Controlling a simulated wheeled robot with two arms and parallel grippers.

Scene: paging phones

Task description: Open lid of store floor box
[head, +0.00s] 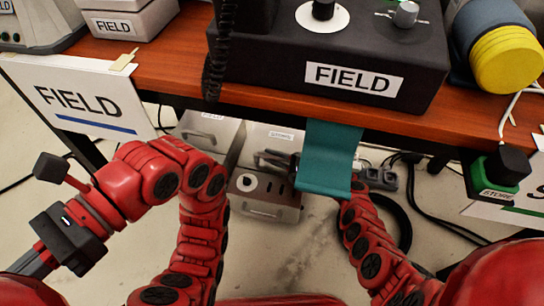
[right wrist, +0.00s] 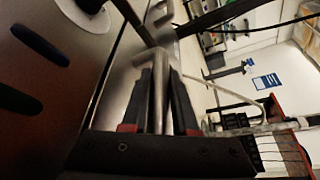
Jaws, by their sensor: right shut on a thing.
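Two metal floor boxes stand under the desk. The left one (head: 222,130) has a label that seems to read FIELD. The right one (head: 258,137) has a small label I cannot read clearly, and its near face (head: 285,198) shows a round white patch, dark slots and a front handle. My right gripper (head: 272,160) is over this box, partly hidden by a teal cloth. In the right wrist view its fingers (right wrist: 160,98) are shut around a metal handle bar (right wrist: 158,88) beside a metal surface. My left gripper (head: 62,215) is at far left, away from the boxes; its jaw state is unclear.
A wooden desk edge (head: 165,85) runs above the boxes, with the teal cloth (head: 330,160) hanging from it. A FIELD sign (head: 80,98) hangs at left. A green STORE box (head: 492,185) is at right. Cables and a power strip (head: 375,178) lie on the floor.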

